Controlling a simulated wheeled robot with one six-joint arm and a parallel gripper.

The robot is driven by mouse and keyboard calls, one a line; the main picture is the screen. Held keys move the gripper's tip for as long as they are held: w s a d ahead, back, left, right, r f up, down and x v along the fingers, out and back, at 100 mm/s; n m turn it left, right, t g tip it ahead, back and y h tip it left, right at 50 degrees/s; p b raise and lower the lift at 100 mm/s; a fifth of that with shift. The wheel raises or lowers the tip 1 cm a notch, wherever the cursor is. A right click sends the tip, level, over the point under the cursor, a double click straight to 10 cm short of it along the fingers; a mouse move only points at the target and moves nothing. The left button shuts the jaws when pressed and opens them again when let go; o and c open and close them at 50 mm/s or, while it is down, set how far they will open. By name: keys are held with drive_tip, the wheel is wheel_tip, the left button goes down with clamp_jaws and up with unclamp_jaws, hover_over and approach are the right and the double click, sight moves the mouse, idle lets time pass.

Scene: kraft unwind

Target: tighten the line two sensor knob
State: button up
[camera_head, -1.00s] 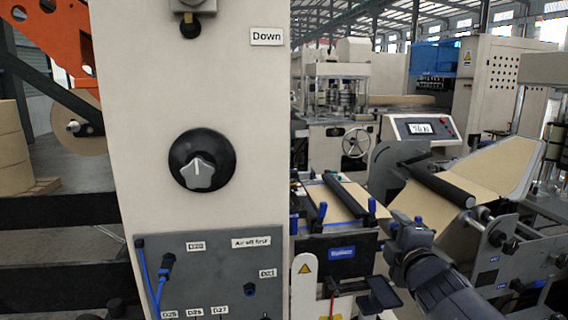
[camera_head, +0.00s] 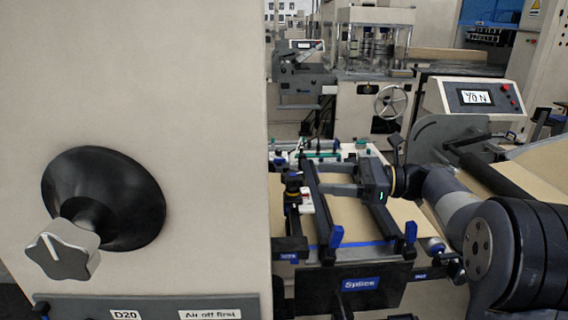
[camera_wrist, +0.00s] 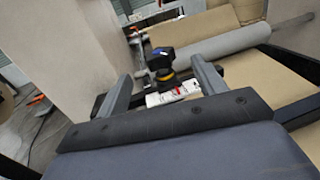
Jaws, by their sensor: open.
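A small black knob with a yellow ring (camera_head: 293,185) stands at the left side of the splice table in the head view. In the wrist view the black knob (camera_wrist: 160,57) has a blue mark on top and a yellow ring below. It sits by a white and red block (camera_wrist: 172,93). I cannot read any line number there. My gripper (camera_head: 320,178) reaches in from the right, its fingers pointing left at the knob. In the wrist view my gripper (camera_wrist: 160,72) is open, with a finger on each side of the knob's line; contact cannot be told.
A tall beige cabinet (camera_head: 150,80) with a large grey star knob (camera_head: 62,250) fills the left. Dark bars with blue clamps (camera_head: 337,236) cross the kraft-covered splice table close under my gripper. A control panel (camera_head: 478,98) stands behind at right.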

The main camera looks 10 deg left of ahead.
sight(285, 174)
drive_tip(key=a+p, duration=0.1)
drive_tip(key=a, duration=0.2)
drive_tip(key=a+p, duration=0.1)
drive_tip(key=a, duration=0.2)
drive_tip(key=s+a+p, duration=0.1)
drive_tip(key=a, duration=0.2)
drive_tip(key=shift+a+r, duration=0.15)
drive_tip(key=shift+a, duration=0.65)
drive_tip(key=c, duration=1)
